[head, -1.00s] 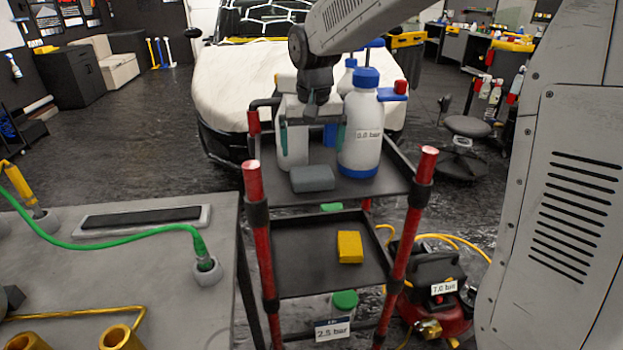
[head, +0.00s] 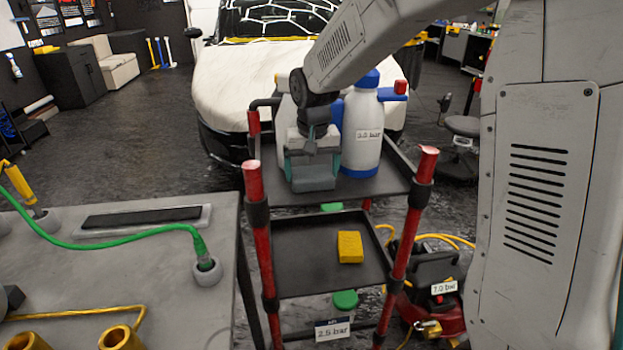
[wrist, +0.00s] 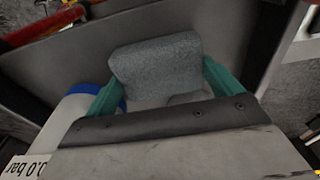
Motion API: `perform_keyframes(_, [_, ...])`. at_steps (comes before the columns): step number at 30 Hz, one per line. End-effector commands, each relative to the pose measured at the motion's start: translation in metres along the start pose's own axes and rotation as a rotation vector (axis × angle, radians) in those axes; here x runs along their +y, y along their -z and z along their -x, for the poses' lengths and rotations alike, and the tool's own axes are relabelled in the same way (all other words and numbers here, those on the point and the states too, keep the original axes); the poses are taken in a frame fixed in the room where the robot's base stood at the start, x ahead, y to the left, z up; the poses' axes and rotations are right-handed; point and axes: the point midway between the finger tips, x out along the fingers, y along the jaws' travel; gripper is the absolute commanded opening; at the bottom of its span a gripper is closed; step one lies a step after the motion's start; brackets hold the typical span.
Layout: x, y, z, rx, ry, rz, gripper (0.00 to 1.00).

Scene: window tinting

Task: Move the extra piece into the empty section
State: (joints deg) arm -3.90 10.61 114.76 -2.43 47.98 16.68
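A grey block (head: 313,184) lies on the black top tray (head: 370,187) of the red-posted cart, near its front edge. My gripper (head: 312,170) is down over the block in the head view. In the wrist view the grey block (wrist: 157,70) sits between my two teal fingers (wrist: 160,88). The fingers stand apart on either side of it, with a narrow gap showing at the right; no clear grip is visible. A yellow block (head: 350,246) lies on the middle tray (head: 305,270), which is otherwise mostly bare. I cannot tell which section is the empty one.
A white spray bottle (head: 361,135) with blue cap stands right beside my gripper; another is partly hidden behind it. Red cart posts (head: 418,190) rise at the front corners. A grey table (head: 150,262) with a green cable is at left, a red compressor (head: 437,300) at right.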

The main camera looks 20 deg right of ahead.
Motion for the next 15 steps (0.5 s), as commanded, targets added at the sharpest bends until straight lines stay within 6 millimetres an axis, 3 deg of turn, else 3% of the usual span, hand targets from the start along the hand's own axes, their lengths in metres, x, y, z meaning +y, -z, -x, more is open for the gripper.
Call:
perform_keyframes(2, [0.000, 0.000, 0.000, 0.001, 0.000, 0.000, 0.61])
perform_keyframes(10, [0.000, 0.001, 0.003, 0.001, 0.000, 0.000, 0.61])
perform_keyframes(15, [0.000, 0.002, 0.015, 0.003, 0.001, 0.000, 0.61])
